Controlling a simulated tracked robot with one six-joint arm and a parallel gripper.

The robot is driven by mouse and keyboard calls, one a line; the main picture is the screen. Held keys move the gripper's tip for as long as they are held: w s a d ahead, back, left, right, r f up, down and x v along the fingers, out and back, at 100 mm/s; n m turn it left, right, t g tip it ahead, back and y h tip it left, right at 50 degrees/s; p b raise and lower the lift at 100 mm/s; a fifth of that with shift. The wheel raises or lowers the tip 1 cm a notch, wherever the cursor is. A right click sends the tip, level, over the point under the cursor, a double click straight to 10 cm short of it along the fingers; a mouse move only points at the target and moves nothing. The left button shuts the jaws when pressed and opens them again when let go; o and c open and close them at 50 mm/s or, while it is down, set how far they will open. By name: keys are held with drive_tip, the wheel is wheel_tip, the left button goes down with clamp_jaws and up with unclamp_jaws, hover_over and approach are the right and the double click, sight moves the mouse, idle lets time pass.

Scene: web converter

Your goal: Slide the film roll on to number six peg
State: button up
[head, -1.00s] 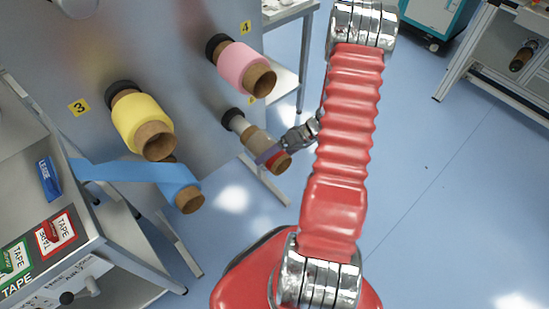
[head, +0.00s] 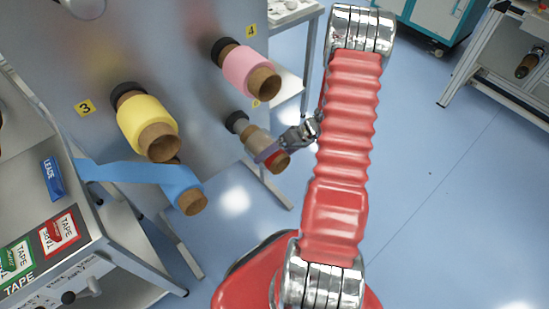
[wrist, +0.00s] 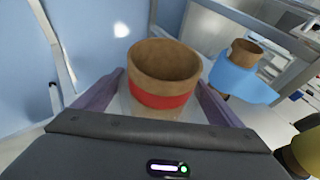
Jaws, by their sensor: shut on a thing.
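The film roll (head: 257,142) is a brown core with a red band and pale clear film. It is in line with the lower right peg (head: 236,122), whose black collar shows at the panel; the roll appears to be around this peg. A yellow label (head: 256,103) above it is mostly hidden by the pink roll. My gripper (head: 270,153) is shut on the film roll near its outer end. In the wrist view the roll (wrist: 165,80) sits between my purple fingers (wrist: 160,82), its open core end facing the camera.
A pink roll (head: 248,70) hangs above on peg four, a yellow roll (head: 147,122) on peg three, and a blue roll (head: 183,187) below that with its web stretched left. A tape bench (head: 85,240) stands at lower left. Floor (head: 430,190) is clear at right.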

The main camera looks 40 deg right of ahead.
drive_tip(key=shift+w, duration=1.4)
drive_tip(key=shift+w+a, duration=0.1)
drive_tip(key=shift+w, duration=1.45)
drive_tip(key=o, duration=1.4)
drive_tip(key=shift+o, duration=0.2)
drive_tip(key=shift+s, duration=0.1)
drive_tip(key=v, duration=1.3)
drive_tip(key=shift+d+r, duration=0.2)
drive_tip(key=shift+d, duration=0.1)
drive_tip(key=shift+s, duration=0.1)
